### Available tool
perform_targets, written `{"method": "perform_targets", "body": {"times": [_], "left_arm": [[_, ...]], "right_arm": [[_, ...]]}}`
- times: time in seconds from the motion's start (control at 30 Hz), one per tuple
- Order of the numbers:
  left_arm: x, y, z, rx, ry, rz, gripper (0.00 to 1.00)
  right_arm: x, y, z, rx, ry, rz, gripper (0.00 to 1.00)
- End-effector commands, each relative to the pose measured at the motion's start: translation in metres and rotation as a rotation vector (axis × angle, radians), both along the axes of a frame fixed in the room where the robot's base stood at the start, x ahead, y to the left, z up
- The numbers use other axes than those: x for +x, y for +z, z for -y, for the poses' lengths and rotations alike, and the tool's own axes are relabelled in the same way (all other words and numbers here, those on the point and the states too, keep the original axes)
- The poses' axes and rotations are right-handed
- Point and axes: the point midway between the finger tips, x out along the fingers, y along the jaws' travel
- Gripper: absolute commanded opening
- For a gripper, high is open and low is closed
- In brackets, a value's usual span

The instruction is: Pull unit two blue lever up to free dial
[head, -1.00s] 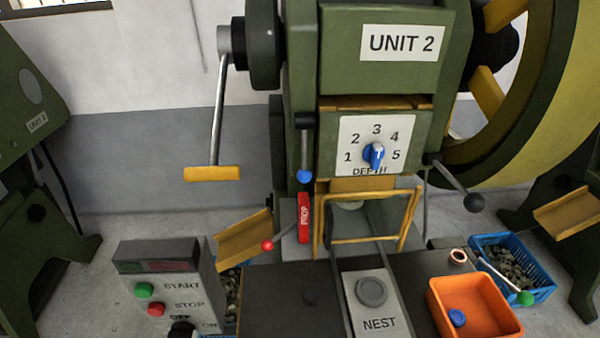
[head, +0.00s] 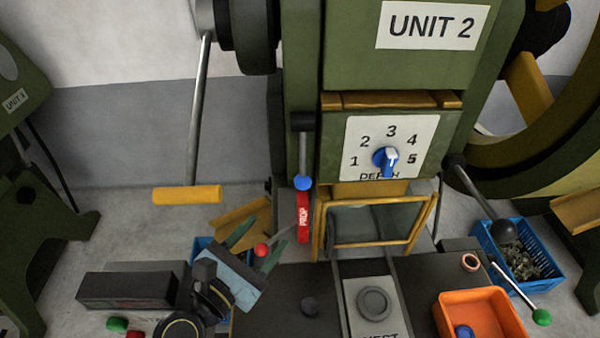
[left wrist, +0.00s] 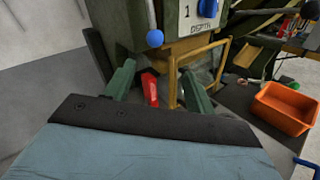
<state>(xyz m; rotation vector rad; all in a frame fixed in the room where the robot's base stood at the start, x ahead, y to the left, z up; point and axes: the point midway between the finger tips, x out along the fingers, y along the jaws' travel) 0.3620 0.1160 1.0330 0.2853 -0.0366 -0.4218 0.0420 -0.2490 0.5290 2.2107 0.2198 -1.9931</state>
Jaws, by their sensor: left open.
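The unit two press carries a lever with a blue ball (head: 303,183) hanging down from a dark pivot, left of the white dial plate. The ball also shows in the left wrist view (left wrist: 155,38). The blue dial knob (head: 386,161) sits on the plate numbered 1 to 5. My left gripper (head: 264,234) is open and empty, below and left of the blue ball and apart from it. In the left wrist view its two green fingers stand apart, with the red prop (left wrist: 150,88) showing beyond the gap. My right gripper is not in view.
A red prop (head: 303,218) stands just below the blue ball. A red-knobbed lever (head: 262,249) is close to my left fingers. A yellow guard frame (head: 328,246) stands right of the prop. A yellow-handled crank (head: 187,195) hangs left. An orange bin (head: 482,302) is at front right.

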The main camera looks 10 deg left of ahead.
Motion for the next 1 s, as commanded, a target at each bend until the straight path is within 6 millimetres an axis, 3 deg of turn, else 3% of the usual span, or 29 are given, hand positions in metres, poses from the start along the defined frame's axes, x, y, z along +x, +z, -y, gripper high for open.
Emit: {"method": "perform_targets", "body": {"times": [0.27,0.7,1.0], "left_arm": [[0.019,0.005,0.002,-0.100,0.033,-0.014,0.55],[0.099,0.004,0.036,-0.096,0.030,-0.015,0.55],[0.125,0.003,0.047,-0.094,0.030,-0.015,0.55]], "right_arm": [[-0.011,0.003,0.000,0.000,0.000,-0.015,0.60],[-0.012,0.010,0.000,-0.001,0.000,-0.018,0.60],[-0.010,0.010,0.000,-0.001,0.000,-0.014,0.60]]}}
